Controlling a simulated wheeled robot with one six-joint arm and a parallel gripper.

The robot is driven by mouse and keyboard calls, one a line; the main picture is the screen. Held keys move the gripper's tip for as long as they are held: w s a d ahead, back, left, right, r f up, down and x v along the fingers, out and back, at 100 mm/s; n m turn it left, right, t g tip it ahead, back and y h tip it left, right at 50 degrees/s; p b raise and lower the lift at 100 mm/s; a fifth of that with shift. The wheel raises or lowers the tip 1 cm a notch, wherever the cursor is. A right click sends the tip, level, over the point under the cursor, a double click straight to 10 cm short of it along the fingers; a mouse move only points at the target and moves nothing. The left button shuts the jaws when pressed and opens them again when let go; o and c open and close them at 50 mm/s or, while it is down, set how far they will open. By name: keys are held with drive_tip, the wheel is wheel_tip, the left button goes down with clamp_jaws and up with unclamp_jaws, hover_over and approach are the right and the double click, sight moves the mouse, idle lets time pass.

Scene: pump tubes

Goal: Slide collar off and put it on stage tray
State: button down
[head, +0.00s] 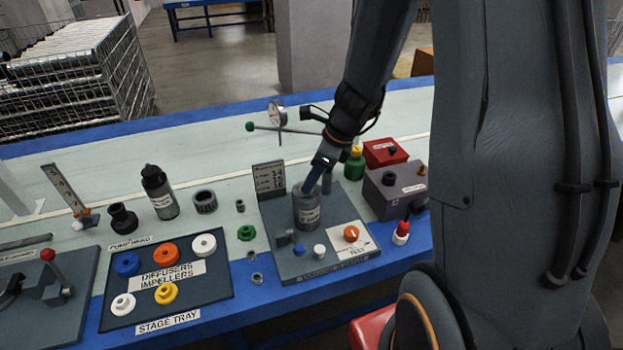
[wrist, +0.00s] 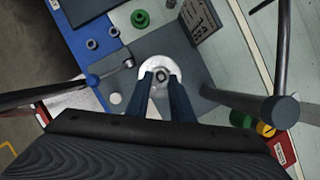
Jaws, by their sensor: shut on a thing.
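My gripper (head: 312,182) reaches down to the open top of the grey upright cylinder (head: 306,213) on the test stand. In the wrist view its two blue fingers (wrist: 161,82) are closed on a small grey collar (wrist: 162,74) at the centre of the cylinder's pale round top (wrist: 146,68). Whether the collar is still around a shaft cannot be told. The fingers and the cylinder hide the collar in the head view. The dark stage tray (head: 195,307) lies to the left, holding blue, orange, white and yellow round parts.
Small grey rings (head: 257,278) and a green part (head: 246,232) lie between tray and stand. An orange knob (head: 351,233) and a white knob (head: 319,251) stand on the stand's front. A gauge (head: 277,112) on a post, a sign plate (head: 269,179) and a grey box (head: 396,190) surround the cylinder.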

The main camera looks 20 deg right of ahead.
drive_tip(key=shift+r+p, duration=0.7)
drive_tip(key=shift+p, duration=0.2)
idle(0.8)
drive_tip(key=shift+r+p, duration=2.2)
drive_tip(key=shift+p, duration=0.25)
drive_tip(key=shift+f, duration=0.1)
